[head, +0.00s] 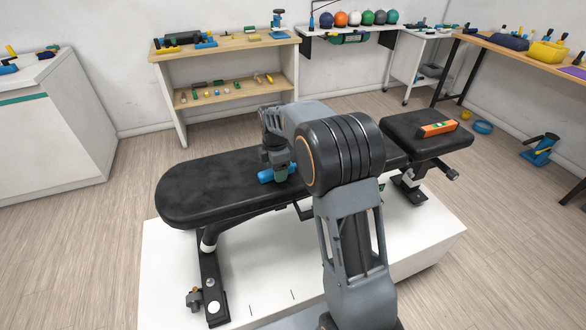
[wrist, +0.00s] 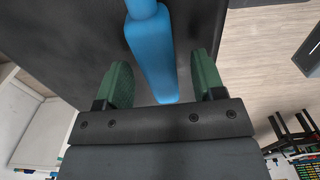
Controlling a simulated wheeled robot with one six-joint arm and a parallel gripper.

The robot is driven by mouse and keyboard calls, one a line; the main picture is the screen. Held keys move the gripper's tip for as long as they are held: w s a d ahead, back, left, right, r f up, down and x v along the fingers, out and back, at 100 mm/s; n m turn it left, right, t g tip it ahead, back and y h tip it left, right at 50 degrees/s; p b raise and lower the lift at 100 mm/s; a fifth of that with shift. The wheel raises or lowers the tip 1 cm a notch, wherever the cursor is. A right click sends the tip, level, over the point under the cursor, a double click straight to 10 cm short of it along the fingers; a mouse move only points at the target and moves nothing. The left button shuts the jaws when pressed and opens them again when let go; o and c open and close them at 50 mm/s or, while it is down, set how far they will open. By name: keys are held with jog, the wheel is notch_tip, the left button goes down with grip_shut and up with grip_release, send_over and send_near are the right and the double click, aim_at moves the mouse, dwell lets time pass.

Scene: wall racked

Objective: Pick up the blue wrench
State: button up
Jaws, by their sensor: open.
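The blue wrench (head: 278,174) lies on the black bench pad (head: 195,193), partly hidden behind my arm in the head view. In the wrist view the blue wrench (wrist: 152,58) runs from the top edge down to between the two green fingers of my gripper (wrist: 164,80). Its near end shows close to the dark gripper body. Both fingers stand apart from it, with a gap on each side. In the head view my gripper (head: 279,168) is right at the wrench, low over the pad.
An orange level (head: 438,128) lies on the bench's raised seat. A wooden shelf unit (head: 228,42) with tools stands behind. A white cabinet (head: 55,130) is at left and a workbench (head: 520,48) at right. A blue item (head: 540,150) stands on the floor. The pad's left part is clear.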

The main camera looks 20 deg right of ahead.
jog(key=shift+f, duration=0.1)
jog(key=shift+c, duration=0.4)
jog(key=c, duration=1.1)
